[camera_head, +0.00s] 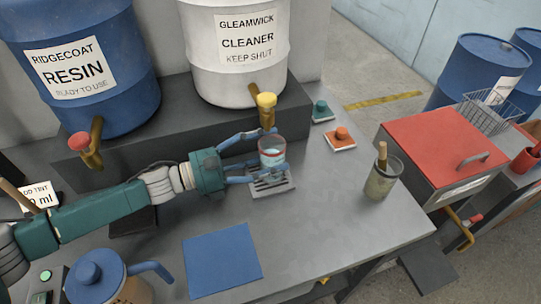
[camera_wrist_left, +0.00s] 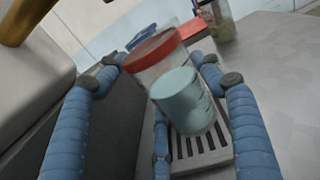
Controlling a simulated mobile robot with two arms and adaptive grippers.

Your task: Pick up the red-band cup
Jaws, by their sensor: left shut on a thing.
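The red-band cup (camera_head: 272,153) is clear, with a red band near its rim and pale blue contents. It is under the yellow tap (camera_head: 266,101) of the white cleaner drum, over a slotted drip tray (camera_head: 284,185). My left gripper (camera_head: 258,158) reaches in from the left and is shut on the cup, one finger on each side. In the left wrist view the cup (camera_wrist_left: 158,66) looks tilted between the blue fingers (camera_wrist_left: 165,95), with the slots beneath it. I cannot tell whether its base touches the tray. My right gripper is not in view.
The white cleaner drum (camera_head: 235,70) and blue resin drum (camera_head: 80,100) stand on a raised ledge behind. A jar with a brush (camera_head: 381,183) stands to the right. A blue mat (camera_head: 222,260) and a blue-lidded jug (camera_head: 100,280) are in front. The bench's middle is clear.

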